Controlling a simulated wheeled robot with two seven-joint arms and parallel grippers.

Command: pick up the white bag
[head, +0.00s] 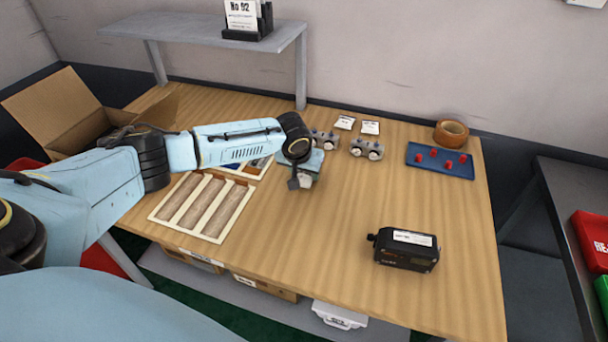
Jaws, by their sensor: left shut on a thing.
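My left arm reaches in from the left, and its gripper (300,183) points down over the middle of the table. The gripper is shut on a small white bag (306,181), of which only a little shows below the gripper; the wrist hides the rest. I cannot tell whether the bag touches the table. Two small white packets (370,127) with dark print lie flat at the back of the table. My right gripper is not in view.
A wooden tray (204,206) with slots lies left of the gripper. Metal fittings (366,149) stand behind it. A blue tray (440,160) with red pieces, a tape roll (451,132) and a black device (405,249) are right. An open cardboard box (62,110) stands left.

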